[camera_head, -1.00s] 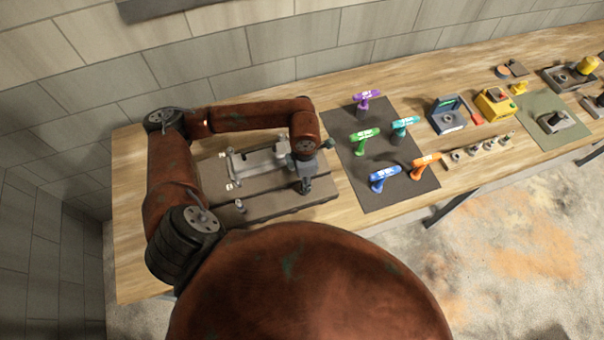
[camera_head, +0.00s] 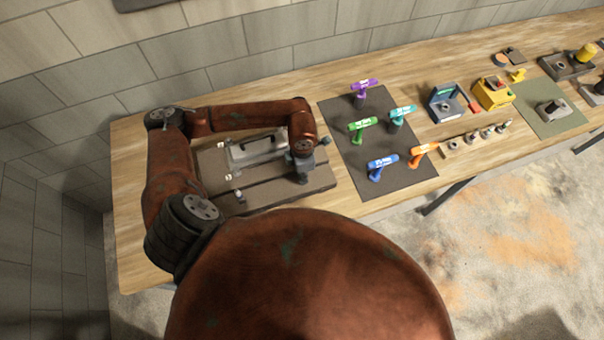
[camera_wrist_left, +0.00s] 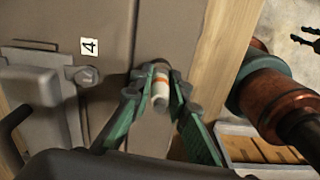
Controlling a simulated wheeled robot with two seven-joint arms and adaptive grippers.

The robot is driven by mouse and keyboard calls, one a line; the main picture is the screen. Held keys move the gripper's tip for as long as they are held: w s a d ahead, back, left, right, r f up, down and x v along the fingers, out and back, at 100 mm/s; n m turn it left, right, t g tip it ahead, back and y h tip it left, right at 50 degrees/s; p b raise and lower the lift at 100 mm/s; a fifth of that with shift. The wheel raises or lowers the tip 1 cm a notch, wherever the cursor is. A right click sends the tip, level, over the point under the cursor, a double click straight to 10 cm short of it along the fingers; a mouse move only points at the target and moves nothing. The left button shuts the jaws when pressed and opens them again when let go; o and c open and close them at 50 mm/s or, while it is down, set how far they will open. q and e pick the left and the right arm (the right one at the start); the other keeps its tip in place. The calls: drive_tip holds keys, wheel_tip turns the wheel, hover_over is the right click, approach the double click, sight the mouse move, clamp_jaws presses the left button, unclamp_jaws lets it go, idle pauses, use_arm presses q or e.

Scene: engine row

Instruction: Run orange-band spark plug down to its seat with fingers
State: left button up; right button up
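The spark plug (camera_wrist_left: 160,84), white with an orange band, stands at the edge of the grey engine block (camera_wrist_left: 110,25) in the left wrist view. My left gripper (camera_wrist_left: 164,88) has its green-and-dark fingers on both sides of the plug, with the tips appearing to touch it. The plug's lower end and its seat are hidden. In the head view the left gripper (camera_head: 302,176) is over the right part of the block (camera_head: 262,200), and the plug cannot be made out. Dark prongs (camera_wrist_left: 310,38) at the wrist view's top right may be my right gripper, cut off by the frame.
A label reading 4 (camera_wrist_left: 89,46) and a bolt (camera_wrist_left: 88,76) are left of the plug. A wooden strip (camera_head: 470,143) with sockets lies beyond. The wooden bench (camera_head: 130,235) is clear at front left.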

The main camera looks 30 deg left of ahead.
use_arm(q)
clamp_jaws()
use_arm(e)
drive_tip(key=shift+d, duration=0.4)
use_arm(q)
drive_tip(key=shift+f+m+b, duration=0.1)
drive_tip(key=shift+m+b, duration=0.2)
drive_tip(key=shift+b, duration=0.1)
drive_tip(key=m+b, duration=0.3)
drive_tip(key=shift+f, duration=0.1)
drive_tip(key=m+b, duration=0.4)
drive_tip(key=shift+w+m, duration=0.1)
drive_tip(key=shift+m, duration=0.2)
drive_tip(key=m+b, duration=0.7)
drive_tip(key=shift+f+m, duration=0.1)
drive_tip(key=shift+m, duration=0.3)
drive_tip(key=shift+m+b, duration=0.5)
drive_tip(key=shift+m, duration=0.1)
drive_tip(key=shift+r, duration=0.25)
use_arm(e)
wheel_tip(320, 180, down, 16)
drive_tip(key=s, duration=0.1)
drive_tip(key=shift+s, duration=0.25)
